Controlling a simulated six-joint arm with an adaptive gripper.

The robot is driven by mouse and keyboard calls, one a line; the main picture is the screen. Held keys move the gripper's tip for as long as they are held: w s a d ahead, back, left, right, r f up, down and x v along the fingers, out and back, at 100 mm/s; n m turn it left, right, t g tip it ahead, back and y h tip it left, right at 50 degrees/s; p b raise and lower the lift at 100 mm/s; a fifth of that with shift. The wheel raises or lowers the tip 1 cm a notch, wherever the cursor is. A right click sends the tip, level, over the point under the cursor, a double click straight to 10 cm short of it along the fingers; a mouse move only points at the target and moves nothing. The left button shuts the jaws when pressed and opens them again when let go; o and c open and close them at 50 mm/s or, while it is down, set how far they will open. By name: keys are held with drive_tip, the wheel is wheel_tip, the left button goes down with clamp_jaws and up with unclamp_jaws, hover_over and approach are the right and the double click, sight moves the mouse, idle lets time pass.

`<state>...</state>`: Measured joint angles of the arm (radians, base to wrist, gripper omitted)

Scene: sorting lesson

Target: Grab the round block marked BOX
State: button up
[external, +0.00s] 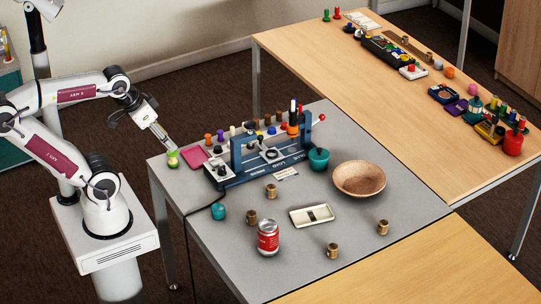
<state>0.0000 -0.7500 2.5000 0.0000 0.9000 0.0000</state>
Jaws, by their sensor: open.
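My gripper (171,146) is open at the left end of the grey table (420,195), pointing down and to the right. Its tips are just above or at a small round green piece (173,161); I cannot tell whether they touch it. No marking BOX is legible on any piece in this view. Several small round brass-coloured blocks stand on the grey table: one near the middle (271,191), one left of it (252,217), one at the front (333,251) and one at the right (383,227). A small teal round piece (218,212) stands at the front left.
A pink block (194,157) lies just right of my gripper. A blue-framed device (272,163) with coloured pieces behind it fills the table's middle.

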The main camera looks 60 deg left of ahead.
drive_tip(key=w+d+m+t+h, duration=0.1)
drive_tip(key=w+d, duration=0.3)
drive_tip(key=w, duration=0.5)
drive_tip(key=w+d+t, duration=0.1)
drive_tip(key=w+d, duration=0.3)
drive_tip(key=w, duration=0.6)
drive_tip(key=w+d+m+t+h, duration=0.1)
drive_tip(key=w+d, duration=0.3)
drive_tip(key=w, duration=0.5)
drive_tip(key=w+d+f+t+h, duration=0.1)
drive_tip(key=w+d+f, duration=0.35)
drive_tip(key=w, duration=0.25)
drive_tip(key=w+d+f+t, duration=0.1)
drive_tip(key=w+d+f, duration=0.35)
drive_tip(key=w, duration=0.25)
drive_tip(key=w+d+f+t, duration=0.1)
drive_tip(key=w+d+f, duration=0.3)
drive_tip(key=f, duration=0.3)
drive_tip(key=w+d+f+t, duration=0.1)
drive_tip(key=w+d+f, duration=0.2)
drive_tip(key=d+f, duration=0.3)
approach(383, 228)
drive_tip(key=shift+w+r+t, duration=0.1)
drive_tip(key=shift+w+t, duration=0.3)
drive_tip(key=shift+w, duration=0.5)
drive_tip(key=shift+x, duration=1.3)
drive_tip(key=shift+a, duration=0.1)
